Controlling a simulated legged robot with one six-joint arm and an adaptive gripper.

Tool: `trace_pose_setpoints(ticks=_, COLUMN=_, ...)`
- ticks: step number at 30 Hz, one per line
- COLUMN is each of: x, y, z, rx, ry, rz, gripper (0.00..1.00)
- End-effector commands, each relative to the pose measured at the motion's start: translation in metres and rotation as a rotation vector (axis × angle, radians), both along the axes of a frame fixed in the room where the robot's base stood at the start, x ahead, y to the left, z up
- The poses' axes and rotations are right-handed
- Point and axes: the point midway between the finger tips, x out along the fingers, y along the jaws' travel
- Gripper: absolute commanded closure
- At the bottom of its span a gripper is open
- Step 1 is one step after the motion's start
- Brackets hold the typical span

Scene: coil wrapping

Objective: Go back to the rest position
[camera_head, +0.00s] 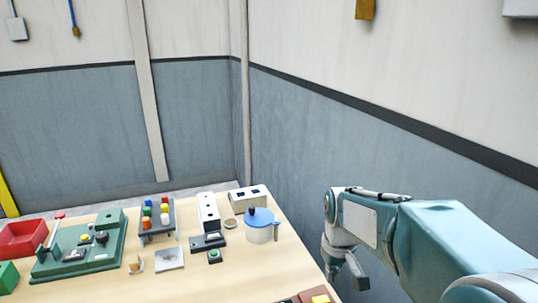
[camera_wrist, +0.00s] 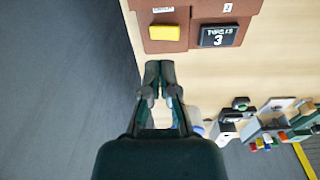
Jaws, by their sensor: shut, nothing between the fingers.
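My gripper (camera_wrist: 159,70) shows in the wrist view with its fingertips together and nothing between them. It is near the table's edge, beside a brown board (camera_wrist: 190,12) that carries a yellow block (camera_wrist: 164,32) and a black tile (camera_wrist: 218,36) marked with a 3. In the head view my arm reaches in from the right and bends down off the right edge of the table (camera_head: 262,270). The gripper's lower end (camera_head: 345,270) shows there only in part.
A white pot with a blue lid (camera_head: 260,222) stands near the table's right edge. Further left are white boxes, a rack of coloured blocks (camera_head: 157,217), a green base (camera_head: 90,262) and a red bin (camera_head: 22,238). A grey wall (camera_head: 380,150) runs close behind my arm.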

Motion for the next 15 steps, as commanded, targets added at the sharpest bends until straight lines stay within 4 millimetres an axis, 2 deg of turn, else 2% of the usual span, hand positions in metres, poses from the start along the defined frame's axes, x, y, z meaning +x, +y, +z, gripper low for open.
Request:
trace_pose_setpoints(ticks=1, x=-0.013, y=0.0, z=0.013, rx=0.001, ry=-0.034, rz=-0.015, gripper=1.0)
trace_pose_setpoints(ticks=6, x=-0.052, y=0.0, z=0.04, rx=0.009, ry=-0.124, rz=-0.073, gripper=1.0)
trace_pose_setpoints(ticks=15, x=-0.123, y=0.0, z=0.064, rx=0.036, ry=-0.284, rz=-0.173, gripper=1.0)
